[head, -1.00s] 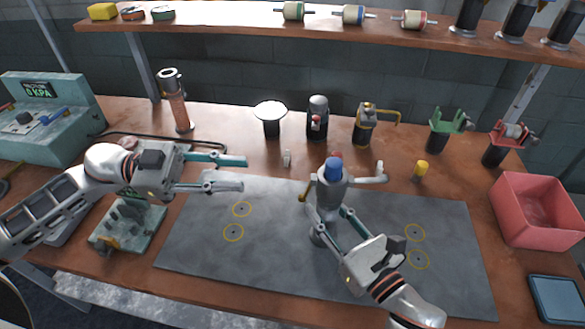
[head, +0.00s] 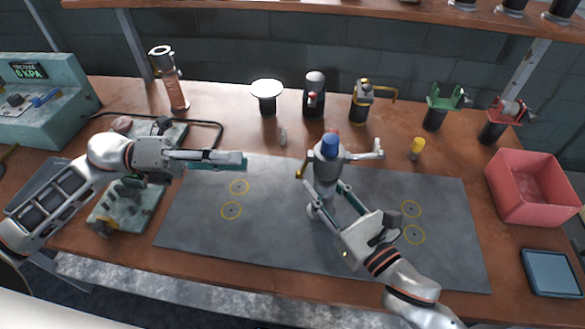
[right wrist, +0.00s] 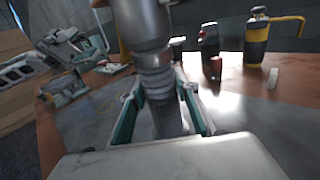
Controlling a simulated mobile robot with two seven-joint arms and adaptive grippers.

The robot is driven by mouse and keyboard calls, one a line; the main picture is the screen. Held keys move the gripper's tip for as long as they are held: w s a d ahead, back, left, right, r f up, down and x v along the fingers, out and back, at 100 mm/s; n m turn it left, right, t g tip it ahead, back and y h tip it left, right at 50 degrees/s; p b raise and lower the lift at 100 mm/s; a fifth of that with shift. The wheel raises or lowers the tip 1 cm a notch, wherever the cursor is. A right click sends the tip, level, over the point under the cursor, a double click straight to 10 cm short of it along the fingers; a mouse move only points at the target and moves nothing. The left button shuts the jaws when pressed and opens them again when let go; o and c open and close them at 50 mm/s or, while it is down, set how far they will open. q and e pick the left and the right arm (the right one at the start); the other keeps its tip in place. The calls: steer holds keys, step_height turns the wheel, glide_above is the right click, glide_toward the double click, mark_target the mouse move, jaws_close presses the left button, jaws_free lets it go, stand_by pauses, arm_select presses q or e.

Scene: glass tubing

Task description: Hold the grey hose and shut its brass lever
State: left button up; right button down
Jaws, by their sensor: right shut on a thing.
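The grey hose (head: 326,171) stands upright over the grey mat, with a blue cap on top and a grey side arm pointing right. Its brass lever (head: 302,168) hangs down on its left side. My right gripper (head: 326,195) is shut on the hose's lower part. In the right wrist view the ribbed grey hose (right wrist: 158,85) sits between the fingers of my right gripper (right wrist: 165,108). My left gripper (head: 243,161) is left of the lever, apart from it, pointing right. Its fingers overlap in the head view, so its opening is unclear.
The grey mat (head: 270,235) has yellow rings and is otherwise clear. Behind it stand a white-topped stand (head: 267,91), a black holder (head: 314,95) and a yellow-banded holder (head: 362,100). A pink bin (head: 535,190) is at right, a green fixture (head: 125,210) at left.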

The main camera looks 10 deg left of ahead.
mark_target(300, 171)
arm_select(q)
steer(key=d+m, duration=0.4)
steer(key=d+f+m, duration=0.1)
steer(key=d+m, duration=0.3)
steer(key=w+d+f+m, duration=0.1)
steer(key=d+m, duration=0.3)
steer(key=shift+w+m, duration=0.1)
steer(key=shift+m, duration=0.2)
stand_by(0.3)
jaws_close()
